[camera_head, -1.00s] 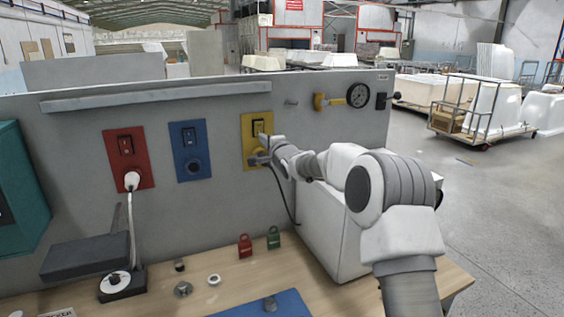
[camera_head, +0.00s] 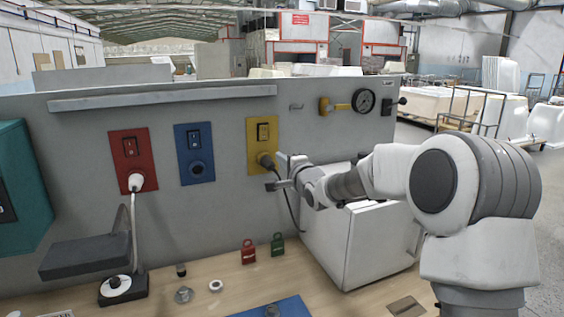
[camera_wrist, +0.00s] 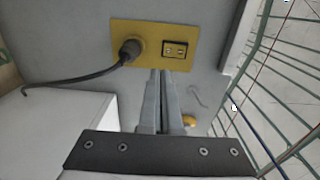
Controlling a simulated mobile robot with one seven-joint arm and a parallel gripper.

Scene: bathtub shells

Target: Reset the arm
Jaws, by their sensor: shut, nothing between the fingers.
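My gripper (camera_head: 274,173) is shut and empty. It is in front of the grey wall, just below the yellow panel (camera_head: 251,145). In the wrist view the two fingers of my gripper (camera_wrist: 170,74) are side by side, and the yellow panel (camera_wrist: 150,30) is ahead of the tips. A black plug (camera_head: 266,160) sits in the panel's lower socket, with a dark cable hanging from it. The plug (camera_wrist: 130,50) is left of my fingertips in the wrist view, and a rocker switch (camera_wrist: 175,49) is at their upper right.
A white box (camera_head: 365,240) stands below my arm on the wooden bench (camera_head: 200,272). Red (camera_head: 120,170) and blue (camera_head: 195,165) panels are to the left. A red padlock (camera_head: 248,252) and a green padlock (camera_head: 277,245) are on the bench.

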